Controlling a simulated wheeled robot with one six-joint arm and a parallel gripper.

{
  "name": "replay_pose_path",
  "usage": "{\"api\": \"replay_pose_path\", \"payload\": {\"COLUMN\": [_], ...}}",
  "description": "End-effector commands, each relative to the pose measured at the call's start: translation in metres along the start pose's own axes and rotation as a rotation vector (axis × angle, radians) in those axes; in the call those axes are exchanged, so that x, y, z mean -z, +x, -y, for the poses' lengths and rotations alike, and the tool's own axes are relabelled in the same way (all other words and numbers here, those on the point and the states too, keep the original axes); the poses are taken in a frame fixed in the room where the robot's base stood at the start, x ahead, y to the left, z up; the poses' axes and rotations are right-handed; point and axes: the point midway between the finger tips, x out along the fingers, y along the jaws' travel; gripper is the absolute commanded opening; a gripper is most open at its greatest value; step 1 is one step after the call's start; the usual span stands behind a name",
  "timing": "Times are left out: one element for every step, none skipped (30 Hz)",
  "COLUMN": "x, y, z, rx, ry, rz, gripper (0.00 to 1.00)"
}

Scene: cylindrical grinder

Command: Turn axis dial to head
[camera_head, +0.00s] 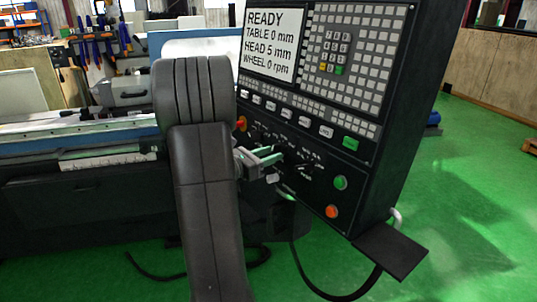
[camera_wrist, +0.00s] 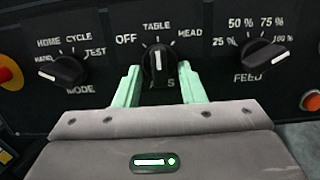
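The axis dial (camera_wrist: 160,66) is a black knob in the middle of the wrist view, with labels OFF, TABLE and HEAD above it. Its white mark points straight up at TABLE. The label below it is mostly hidden; only an S shows. My gripper (camera_wrist: 160,84) has its two pale green fingers apart, one on each side of the dial. A narrow dark gap seems to show between each finger and the knob; I cannot tell if either touches. In the head view my gripper (camera_head: 270,160) is at the lower left of the control panel (camera_head: 300,120), and the dial is hard to make out.
The mode dial (camera_wrist: 62,70) is left, its mark near HAND. The feed dial (camera_wrist: 264,56) is right, its mark toward the upper right. A red button (camera_wrist: 10,74) and an orange button (camera_wrist: 311,102) flank them. The screen (camera_head: 272,40) reads READY, TABLE 0 mm, HEAD 5 mm, WHEEL 0 rpm.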

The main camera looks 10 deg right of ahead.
Motion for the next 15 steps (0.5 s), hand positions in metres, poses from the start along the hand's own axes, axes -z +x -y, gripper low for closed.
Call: {"api": "replay_pose_path", "payload": {"x": [0.0001,0.0001,0.0001,0.0001,0.0001,0.0001,0.0001,0.0001,0.0,0.0,0.0,0.0,0.0,0.0,0.0002], "y": [0.0001,0.0001,0.0,0.0,0.0,-0.0001,-0.0001,-0.0001,-0.0001,-0.0002,-0.0002,-0.0002,-0.0002,-0.0002,-0.0002], "z": [-0.0001,-0.0001,-0.0001,-0.0001,-0.0001,-0.0001,-0.0001,-0.0001,-0.0001,-0.0001,-0.0001,-0.0001,-0.0001,-0.0001,-0.0001], "rx": [0.0,0.0,0.0,0.0,0.0,0.0,0.0,0.0,0.0,0.0,0.0,0.0,0.0,0.0,0.0], "ry": [0.0,0.0,0.0,0.0,0.0,0.0,0.0,0.0,0.0,0.0,0.0,0.0,0.0,0.0,0.001], "rz": [0.0,0.0,0.0,0.0,0.0,0.0,0.0,0.0,0.0,0.0,0.0,0.0,0.0,0.0,0.0], "gripper": [0.36,0.36,0.36,0.36,0.36,0.3,0.25,0.19,0.11,0.05,0.0,0.0,0.0,0.0,0.0]}}
